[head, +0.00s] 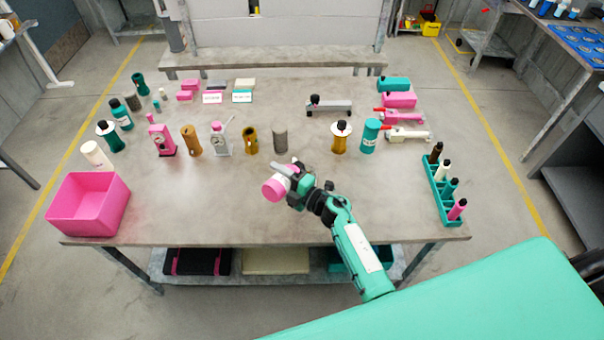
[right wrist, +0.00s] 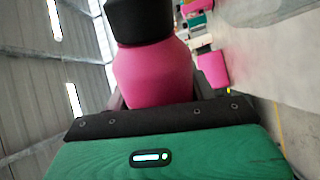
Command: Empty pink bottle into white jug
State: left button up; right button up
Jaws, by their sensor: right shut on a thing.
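My right gripper (head: 297,178) is shut on the pink bottle (head: 274,189) and holds it tilted over the front middle of the table. In the right wrist view the bottle's pink body (right wrist: 152,72) sits between the fingers, with a black part (right wrist: 138,20) at its end. A white cylindrical container (head: 97,154) stands at the table's left side, and a white upright vessel with a grey front (head: 221,140) stands in the middle row. I cannot tell for sure which is the white jug. Both are apart from the bottle. My left gripper is out of view.
A pink bin (head: 88,204) sits at the table's front left corner. A teal rack (head: 441,190) with several small bottles stands at the right edge. Brown, grey and yellow vessels stand in the middle row. The table's front middle (head: 190,205) is clear.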

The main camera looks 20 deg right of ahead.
jog(key=shift+w+d+r+m+p, duration=0.25)
jog(key=shift+r+m+p, duration=0.25)
jog(key=shift+m+p, duration=0.45)
jog(key=shift+w+d+r+m+p, duration=0.2)
jog(key=shift+r+m+p, duration=0.3)
jog(key=shift+p, duration=0.7)
dwell(1.3)
